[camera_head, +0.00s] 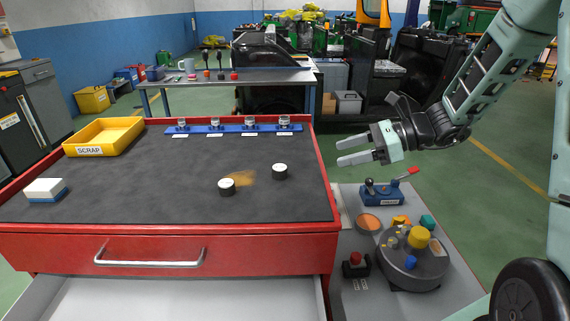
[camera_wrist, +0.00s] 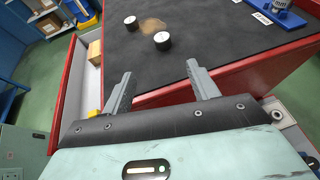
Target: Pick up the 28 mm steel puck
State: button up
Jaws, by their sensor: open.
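Two short round pucks with dark sides and pale tops stand on the dark bench mat. One puck (camera_head: 227,187) is nearer the front and the other puck (camera_head: 280,171) is to its right and farther back. Both also show in the wrist view, one closer (camera_wrist: 162,41) and one farther off (camera_wrist: 131,23). I cannot tell which is 28 mm, or read any marking.
A rust-coloured patch (camera_head: 243,178) lies between the pucks. A blue rack (camera_head: 215,129) with several small metal pieces stands at the back. A yellow scrap tray (camera_head: 88,151) and a white-and-blue block (camera_head: 45,187) are at left. A side table (camera_head: 350,299) with a turntable is at right. The drawer (camera_head: 190,300) is open.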

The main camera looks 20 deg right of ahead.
aim_at(282, 167)
jog(key=x, duration=1.2)
jog(key=shift+w+x, duration=0.15)
jog(key=shift+x, duration=1.2)
jog(key=shift+w+x, duration=0.15)
jog(key=shift+x, duration=1.15)
jog(key=shift+d+r, duration=0.1)
jog(key=shift+d, duration=0.05)
jog(key=c, duration=1.2)
